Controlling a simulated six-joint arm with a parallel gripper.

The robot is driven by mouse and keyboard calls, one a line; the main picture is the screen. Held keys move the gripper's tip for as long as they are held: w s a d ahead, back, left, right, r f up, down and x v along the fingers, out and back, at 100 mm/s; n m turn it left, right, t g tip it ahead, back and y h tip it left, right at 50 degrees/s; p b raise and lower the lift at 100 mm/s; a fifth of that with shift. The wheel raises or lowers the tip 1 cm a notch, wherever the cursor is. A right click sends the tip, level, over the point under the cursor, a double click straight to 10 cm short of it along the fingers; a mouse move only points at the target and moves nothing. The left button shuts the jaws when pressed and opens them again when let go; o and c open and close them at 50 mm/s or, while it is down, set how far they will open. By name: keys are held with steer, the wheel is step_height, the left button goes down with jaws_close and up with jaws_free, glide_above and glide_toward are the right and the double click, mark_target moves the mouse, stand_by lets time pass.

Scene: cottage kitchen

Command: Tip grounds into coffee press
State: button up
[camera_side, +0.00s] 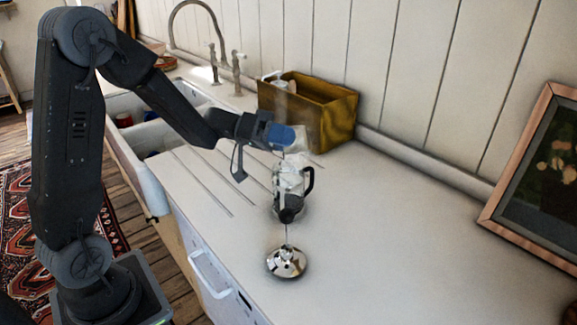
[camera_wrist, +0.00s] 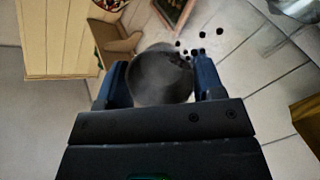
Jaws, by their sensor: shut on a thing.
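My gripper (camera_side: 284,136) is above the coffee press, its blue fingers closed on a small pale cup (camera_side: 300,141). In the wrist view my gripper (camera_wrist: 162,80) holds the round cup (camera_wrist: 158,88) between both fingers, with dark matter at its mouth. Several dark grounds (camera_wrist: 202,34) are loose in the air at the upper right of its rim. The glass coffee press (camera_side: 280,185) stands upright and uncovered on the counter, its black handle to the right. The press's contents are unclear.
A wooden box (camera_side: 330,118) stands close behind the press. The sink (camera_side: 140,128) and tap (camera_side: 232,72) are at the left, and a framed picture (camera_side: 545,185) leans at the right. The counter (camera_side: 400,235) right of the press is clear.

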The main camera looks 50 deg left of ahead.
mark_target(306, 142)
steer(key=shift+a+h, duration=0.1)
steer(key=shift+h, duration=0.3)
stand_by(0.6)
steer(key=shift+s+r, duration=0.1)
steer(key=shift+r, duration=0.05)
stand_by(0.3)
